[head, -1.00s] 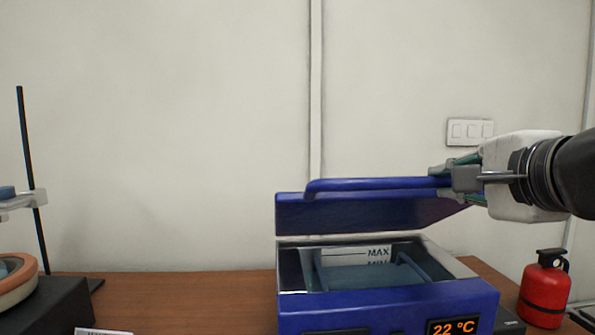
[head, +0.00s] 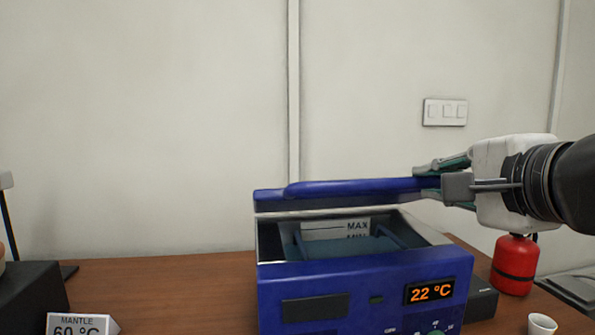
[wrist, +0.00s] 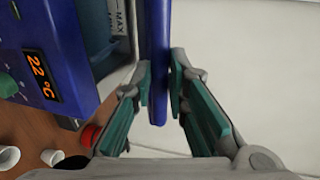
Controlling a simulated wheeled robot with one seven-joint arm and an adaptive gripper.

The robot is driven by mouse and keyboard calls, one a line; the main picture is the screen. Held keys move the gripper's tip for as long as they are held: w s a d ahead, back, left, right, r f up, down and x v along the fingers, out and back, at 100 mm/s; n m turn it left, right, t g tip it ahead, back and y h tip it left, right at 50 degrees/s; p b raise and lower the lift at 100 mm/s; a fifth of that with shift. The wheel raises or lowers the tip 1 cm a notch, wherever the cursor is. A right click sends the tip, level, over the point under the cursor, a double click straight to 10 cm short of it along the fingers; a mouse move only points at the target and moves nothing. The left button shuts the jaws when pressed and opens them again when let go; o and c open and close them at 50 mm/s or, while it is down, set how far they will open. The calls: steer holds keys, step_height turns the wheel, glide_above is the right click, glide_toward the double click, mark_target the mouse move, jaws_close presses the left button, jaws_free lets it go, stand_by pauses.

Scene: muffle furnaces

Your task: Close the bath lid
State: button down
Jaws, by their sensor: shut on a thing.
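The blue bath (head: 330,290) stands on the wooden table in the head view, its display reading 22 °C. Its blue lid (head: 345,190) is still raised above the open tank, tilted only slightly, with a gap through which the MAX mark and water show. My gripper (head: 440,186) comes from the right and is shut on the lid's right end. In the wrist view the lid (wrist: 156,60) shows edge-on between the green-padded fingers of my gripper (wrist: 160,95). The bath body (wrist: 65,40) is to the left there.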

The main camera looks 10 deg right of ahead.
steer(key=f+b, duration=0.1)
steer(key=s+f+b, duration=0.1)
steer(key=f, duration=0.1)
steer(key=s+f+b, duration=0.1)
steer(key=f, duration=0.1)
steer(key=shift+f, duration=0.15)
steer(key=c, duration=1.8)
jaws_free()
steer(key=shift+o, duration=0.2)
steer(key=s+d+p, duration=0.1)
steer(key=s+p, duration=0.1)
steer(key=s, duration=0.5)
steer(key=shift+r, duration=0.2)
